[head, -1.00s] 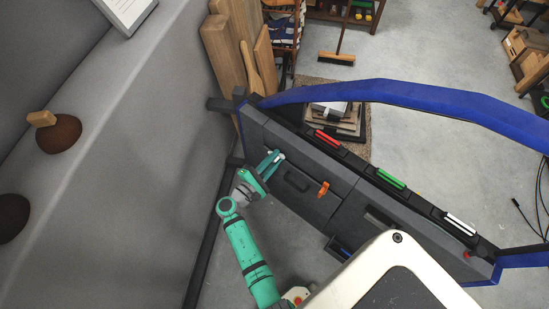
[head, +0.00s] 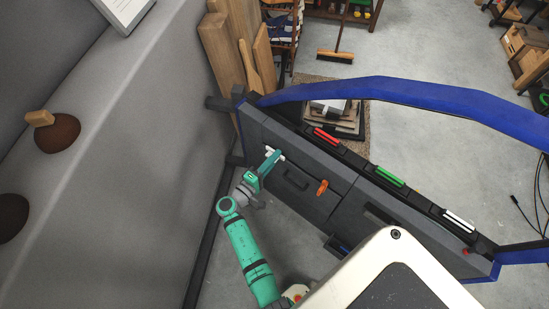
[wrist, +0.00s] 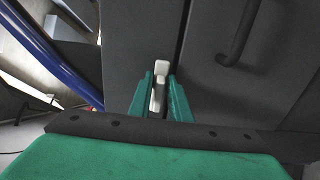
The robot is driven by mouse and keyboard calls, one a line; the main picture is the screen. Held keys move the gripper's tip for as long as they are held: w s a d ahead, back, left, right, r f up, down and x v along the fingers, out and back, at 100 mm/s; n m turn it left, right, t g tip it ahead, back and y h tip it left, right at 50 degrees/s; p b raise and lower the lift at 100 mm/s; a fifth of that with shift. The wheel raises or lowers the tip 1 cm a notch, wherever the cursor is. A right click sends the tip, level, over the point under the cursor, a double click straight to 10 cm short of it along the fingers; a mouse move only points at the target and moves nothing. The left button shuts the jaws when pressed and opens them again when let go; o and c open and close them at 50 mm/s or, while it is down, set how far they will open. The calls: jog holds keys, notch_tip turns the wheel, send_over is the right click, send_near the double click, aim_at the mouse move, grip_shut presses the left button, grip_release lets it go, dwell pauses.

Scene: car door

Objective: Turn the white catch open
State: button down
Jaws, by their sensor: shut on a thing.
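The white catch (wrist: 160,70) is a small white lever on the dark grey car door (head: 335,205). In the wrist view its length runs along the dark seam between two panels. My gripper (wrist: 159,98) is shut on the white catch, with one green finger on each side of it. In the head view the catch (head: 268,152) shows as a small white piece at my gripper's tip (head: 271,158), near the door's left end. The fingers hide part of the catch there.
A dark pull handle (wrist: 240,35) stands out to the right of the catch. An orange catch (head: 322,187) sits further right. Red, green (head: 390,177) and white bars line the door top under a blue frame (head: 400,92). A grey wall (head: 130,130) is on the left.

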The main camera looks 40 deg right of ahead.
dwell(0.4)
jog(key=c, duration=1.8)
grip_release()
jog(key=shift+c, duration=0.2)
jog(key=shift+f, duration=0.1)
jog(key=shift+s, duration=0.1)
